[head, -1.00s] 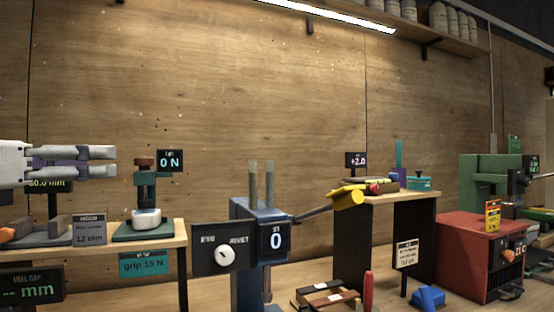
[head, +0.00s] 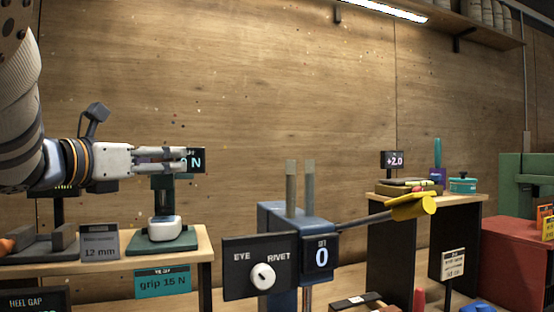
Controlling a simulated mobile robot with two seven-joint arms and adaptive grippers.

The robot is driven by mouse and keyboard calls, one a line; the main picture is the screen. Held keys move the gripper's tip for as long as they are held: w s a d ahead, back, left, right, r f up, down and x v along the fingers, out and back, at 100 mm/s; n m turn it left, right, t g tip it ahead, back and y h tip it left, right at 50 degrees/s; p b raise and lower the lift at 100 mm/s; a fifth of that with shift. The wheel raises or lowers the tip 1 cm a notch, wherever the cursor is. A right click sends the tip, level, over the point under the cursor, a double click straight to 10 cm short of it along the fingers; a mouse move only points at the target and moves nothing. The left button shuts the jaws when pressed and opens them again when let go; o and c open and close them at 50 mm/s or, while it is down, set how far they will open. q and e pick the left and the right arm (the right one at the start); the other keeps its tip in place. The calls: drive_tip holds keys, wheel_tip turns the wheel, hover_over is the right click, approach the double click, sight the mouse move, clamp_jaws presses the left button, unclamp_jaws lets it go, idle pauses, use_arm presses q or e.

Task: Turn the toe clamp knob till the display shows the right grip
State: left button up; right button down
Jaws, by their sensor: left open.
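The toe clamp (head: 185,238) stands on the left bench, with a green base, a dark green post and a white rounded piece (head: 165,229) on the base. Its knob, at the top of the post, is hidden behind my left gripper. The clamp's display (head: 197,159) is partly covered by the fingers; "0 N" reads on it. A teal sign (head: 162,283) below says "grip 15 N". My left gripper (head: 197,160) is open, its fingers pointing right across the clamp's top; I cannot tell whether they touch the knob. My right gripper is out of view.
A gauge with a "12 mm" sign (head: 101,246) sits left of the clamp. A blue press (head: 283,216) with an eye/rivet dial (head: 262,277) and a yellow-ended lever (head: 413,208) stands to the right. The wall behind is plain wood.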

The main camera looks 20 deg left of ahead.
use_arm(q)
drive_tip(key=shift+w, duration=0.4)
drive_tip(key=c, duration=1.2)
drive_tip(key=shift+o, duration=0.2)
